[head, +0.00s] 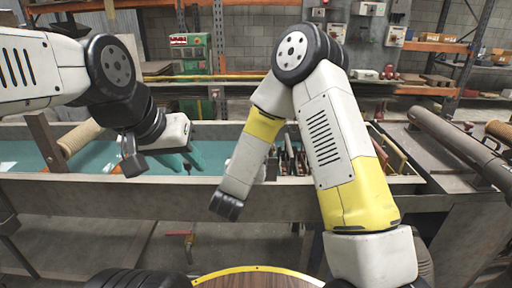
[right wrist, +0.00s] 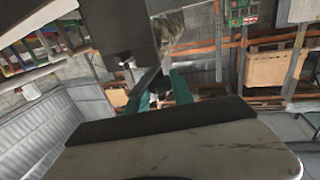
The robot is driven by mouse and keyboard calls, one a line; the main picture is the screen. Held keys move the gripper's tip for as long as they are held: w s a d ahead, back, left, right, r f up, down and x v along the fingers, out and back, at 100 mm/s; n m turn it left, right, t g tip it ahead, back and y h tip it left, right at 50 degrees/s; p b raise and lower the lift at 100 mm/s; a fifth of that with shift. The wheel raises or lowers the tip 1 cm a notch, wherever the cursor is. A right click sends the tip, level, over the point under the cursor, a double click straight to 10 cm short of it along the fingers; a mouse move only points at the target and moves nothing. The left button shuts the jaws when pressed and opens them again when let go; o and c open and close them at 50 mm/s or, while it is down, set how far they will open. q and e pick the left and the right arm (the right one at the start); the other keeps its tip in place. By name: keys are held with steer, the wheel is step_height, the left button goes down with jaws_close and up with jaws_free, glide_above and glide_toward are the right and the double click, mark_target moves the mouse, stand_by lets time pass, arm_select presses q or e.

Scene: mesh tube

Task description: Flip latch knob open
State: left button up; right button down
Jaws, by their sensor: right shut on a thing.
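In the right wrist view the two teal fingers of my right gripper (right wrist: 160,92) stand close together. A small dark bar (right wrist: 148,80) at the left finger looks like the latch knob, but it is too small and dark to be sure. A black block (right wrist: 103,30) hangs just above, partly covering a greyish mesh-like piece (right wrist: 172,32). In the head view my right gripper is not seen. My left gripper (head: 188,160) hangs over the trough with teal fingers apart and nothing seen between them.
The long trough (head: 100,188) with a teal inside crosses the head view. Several small upright items (head: 290,158) stand in it behind my right forearm. A brown pipe (head: 455,140) lies at the right. A red-handled valve (head: 180,233) sits below the trough. Shelves (head: 435,46) line the back.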

steer(key=shift+w+r, duration=0.1)
steer(key=shift+r, duration=0.05)
stand_by(0.3)
steer(key=c, duration=1.1)
jaws_free()
steer(key=v, duration=0.7)
steer(key=shift+s+a, duration=0.2)
steer(key=shift+s, duration=0.15)
